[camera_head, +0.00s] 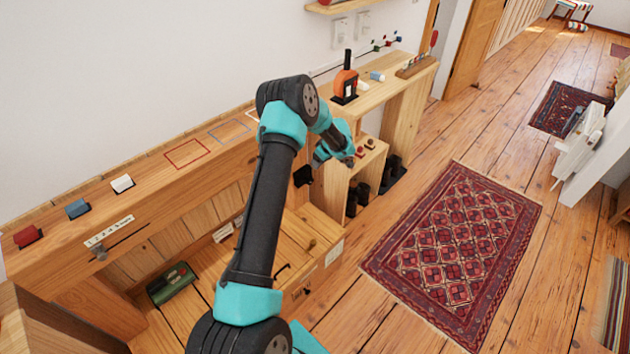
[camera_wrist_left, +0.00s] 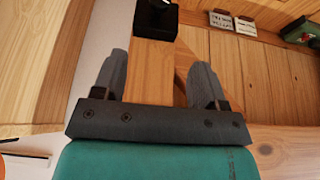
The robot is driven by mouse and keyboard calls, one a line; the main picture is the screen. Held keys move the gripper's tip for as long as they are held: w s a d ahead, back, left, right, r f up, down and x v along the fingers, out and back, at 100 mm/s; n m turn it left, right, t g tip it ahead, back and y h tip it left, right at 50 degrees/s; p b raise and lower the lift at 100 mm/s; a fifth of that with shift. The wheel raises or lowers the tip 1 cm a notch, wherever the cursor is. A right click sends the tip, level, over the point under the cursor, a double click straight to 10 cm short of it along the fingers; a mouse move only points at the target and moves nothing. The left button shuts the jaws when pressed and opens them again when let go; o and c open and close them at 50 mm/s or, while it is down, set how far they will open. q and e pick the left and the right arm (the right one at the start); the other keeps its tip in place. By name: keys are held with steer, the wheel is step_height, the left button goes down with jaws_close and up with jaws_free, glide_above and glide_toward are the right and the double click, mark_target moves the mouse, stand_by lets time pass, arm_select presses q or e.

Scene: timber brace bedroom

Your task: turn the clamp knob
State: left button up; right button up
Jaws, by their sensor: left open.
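A black knob (camera_wrist_left: 155,18), which I take to be the clamp knob, sits on a pale wooden bar (camera_wrist_left: 150,68) at the top of the left wrist view. In the head view a small black part that looks like this knob (camera_head: 303,175) shows beside my wrist. My left gripper (camera_wrist_left: 160,75) is open. Its two grey fingers stand on either side of the bar in the picture, with the knob beyond their tips. Nothing is held, and I cannot tell whether the fingers touch the bar. In the head view my wrist largely hides the fingers. My right gripper is not in view.
A long wooden bench (camera_head: 150,215) runs along the wall, with red, blue and white blocks on its top. A green box (camera_head: 172,284) lies in it. An orange and black object (camera_head: 345,82) stands on the shelf (camera_head: 400,98) beyond. A red rug (camera_head: 456,245) covers open floor.

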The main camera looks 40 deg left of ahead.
mark_target(311, 179)
arm_select(q)
steer(key=shift+f, duration=0.1)
steer(key=x, duration=1.7)
steer(key=shift+f, duration=0.15)
steer(key=shift+c, duration=0.2)
steer(key=c, duration=0.8)
steer(key=shift+w, duration=0.1)
steer(key=shift+c, duration=0.2)
